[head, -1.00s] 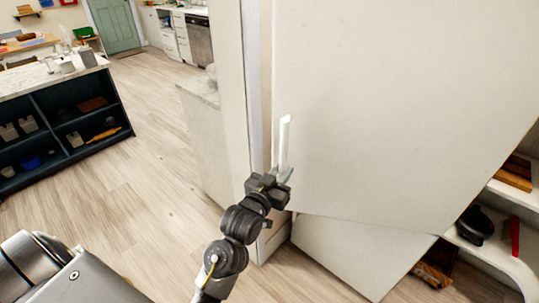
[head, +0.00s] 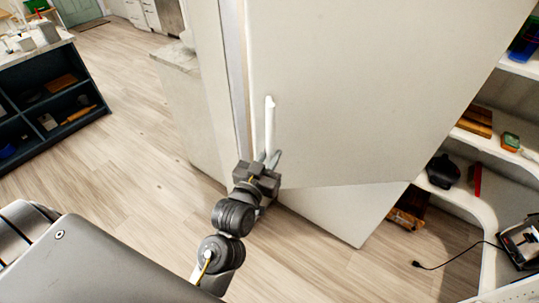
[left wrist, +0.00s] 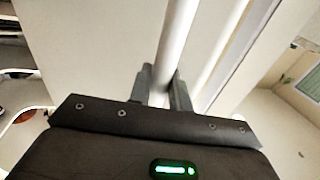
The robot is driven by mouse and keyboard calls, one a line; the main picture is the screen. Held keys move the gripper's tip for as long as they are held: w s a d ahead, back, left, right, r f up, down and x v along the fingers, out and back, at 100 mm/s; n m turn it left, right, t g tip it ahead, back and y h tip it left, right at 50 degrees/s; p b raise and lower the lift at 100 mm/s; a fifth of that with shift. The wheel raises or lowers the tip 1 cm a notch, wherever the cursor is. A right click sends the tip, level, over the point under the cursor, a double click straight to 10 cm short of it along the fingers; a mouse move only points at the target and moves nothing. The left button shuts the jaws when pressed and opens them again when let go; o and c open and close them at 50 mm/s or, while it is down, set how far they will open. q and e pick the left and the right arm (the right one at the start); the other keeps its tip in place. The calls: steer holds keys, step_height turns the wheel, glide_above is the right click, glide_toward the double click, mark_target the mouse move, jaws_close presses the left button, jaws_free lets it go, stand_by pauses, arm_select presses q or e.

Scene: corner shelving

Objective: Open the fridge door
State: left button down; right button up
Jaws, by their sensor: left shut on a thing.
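The fridge door (head: 350,90) is a large pale panel filling the middle of the head view. Its upright white bar handle (head: 269,122) is near the door's left edge. My left gripper (head: 268,160) is shut on the lower part of this handle. In the left wrist view the handle (left wrist: 174,40) runs down between the two fingers (left wrist: 163,82). The door looks flush with the fridge or nearly so; I cannot tell whether there is a small gap at its left edge. My right gripper is not in view.
A lower pale panel (head: 345,210) is below the door. White curved shelves (head: 455,192) with several items stand close on the right, and a black cable (head: 450,265) lies on the floor. A dark-blue island (head: 45,95) is at the left. Wooden floor (head: 130,150) between is clear.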

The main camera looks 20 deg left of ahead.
arm_select(q)
steer(key=shift+d+r, duration=0.1)
steer(key=c, duration=1.3)
jaws_free()
steer(key=shift+w, duration=0.1)
steer(key=shift+c, duration=0.2)
steer(key=shift+s, duration=0.35)
steer(key=s+b, duration=0.2)
steer(key=s, duration=0.8)
